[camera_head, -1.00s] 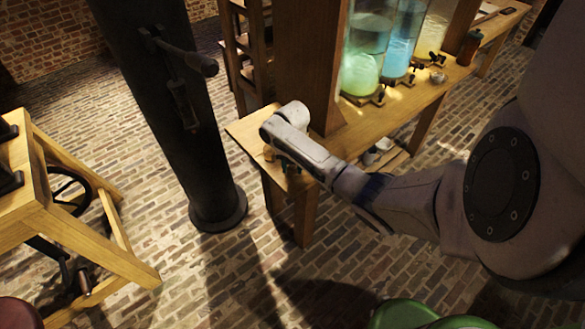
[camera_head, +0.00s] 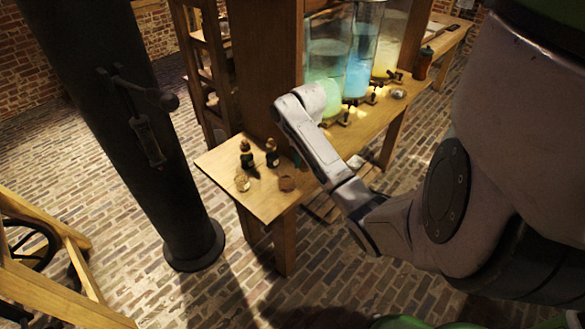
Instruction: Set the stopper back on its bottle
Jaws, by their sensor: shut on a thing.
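My arm's wrist (camera_head: 308,98) is above the bench, to the right of the bottles. My gripper is hidden behind my arm, so its jaws and any stopper in them do not show. A small greenish bit (camera_head: 296,158) shows at the arm's left edge; I cannot tell what it is.
A pale round dish (camera_head: 242,183) and a brownish round one (camera_head: 287,184) lie in front of the bottles. Tall glass jars of green (camera_head: 326,65) and blue liquid (camera_head: 361,75) stand behind my arm. A thick dark column (camera_head: 125,110) stands left of the bench.

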